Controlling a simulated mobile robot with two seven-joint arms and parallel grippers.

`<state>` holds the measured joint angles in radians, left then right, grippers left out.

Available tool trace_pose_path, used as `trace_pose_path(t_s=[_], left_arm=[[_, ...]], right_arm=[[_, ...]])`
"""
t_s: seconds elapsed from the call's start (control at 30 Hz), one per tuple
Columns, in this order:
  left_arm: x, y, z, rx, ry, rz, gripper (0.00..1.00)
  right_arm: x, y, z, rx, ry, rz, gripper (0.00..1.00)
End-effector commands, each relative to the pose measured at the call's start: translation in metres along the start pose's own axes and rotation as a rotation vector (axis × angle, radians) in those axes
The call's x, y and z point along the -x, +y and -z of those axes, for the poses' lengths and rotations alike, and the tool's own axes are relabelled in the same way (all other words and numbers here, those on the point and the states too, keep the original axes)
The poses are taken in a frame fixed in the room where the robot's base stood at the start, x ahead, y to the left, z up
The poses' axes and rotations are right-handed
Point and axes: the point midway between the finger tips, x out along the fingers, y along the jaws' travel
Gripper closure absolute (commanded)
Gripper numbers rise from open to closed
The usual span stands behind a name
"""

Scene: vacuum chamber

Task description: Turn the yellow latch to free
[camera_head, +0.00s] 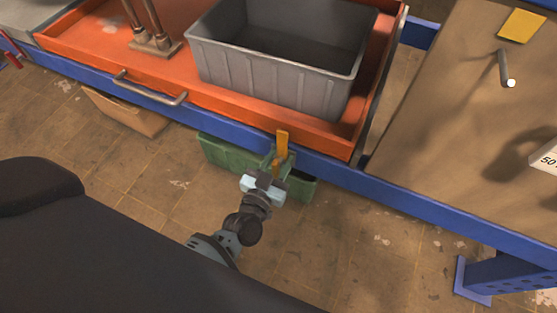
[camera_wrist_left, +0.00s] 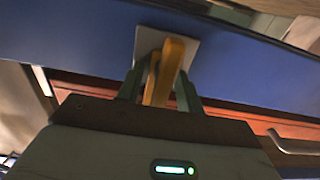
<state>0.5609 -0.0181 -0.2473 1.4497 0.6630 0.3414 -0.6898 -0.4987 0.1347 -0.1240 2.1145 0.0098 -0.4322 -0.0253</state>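The yellow latch (camera_head: 282,143) is mounted on the blue front rail below the orange tray, near the tray's right front corner. In the head view it stands roughly upright. In the left wrist view the latch (camera_wrist_left: 165,72) sits in front of a pale square plate on the blue beam. My left gripper (camera_head: 276,162) is at the latch, with one finger on each side of it. In the left wrist view the fingers of the left gripper (camera_wrist_left: 160,88) are spread, with some space beside the latch; contact is unclear. My right gripper is not in view.
A grey bin (camera_head: 270,75) stands in the orange tray (camera_head: 140,72), which has a metal handle (camera_head: 150,90) on its front. A green box (camera_head: 225,155) lies below the rail, behind my gripper. A brown panel (camera_head: 460,110) with a peg (camera_head: 504,68) is at right.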

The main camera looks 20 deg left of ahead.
Motion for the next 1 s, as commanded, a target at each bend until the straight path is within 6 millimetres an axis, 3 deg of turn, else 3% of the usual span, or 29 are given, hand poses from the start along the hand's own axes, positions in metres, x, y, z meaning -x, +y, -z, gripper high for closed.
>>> trace_pose_path(t_s=[0.07, 0.33, 0.73, 1.0], left_arm=[[0.0001, 0.0000, 0.0002, 0.000, 0.000, 0.000, 0.64], [0.0003, 0.0000, 0.0001, 0.000, 0.000, 0.000, 0.99], [0.0005, -0.0003, 0.0001, 0.029, 0.000, 0.000, 1.00], [0.0005, -0.0021, 0.0001, 0.177, 0.001, 0.000, 1.00]], right_arm=[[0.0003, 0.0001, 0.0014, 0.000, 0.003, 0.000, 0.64], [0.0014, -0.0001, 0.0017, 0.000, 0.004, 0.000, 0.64], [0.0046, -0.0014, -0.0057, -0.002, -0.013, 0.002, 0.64], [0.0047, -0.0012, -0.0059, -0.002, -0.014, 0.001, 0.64]])
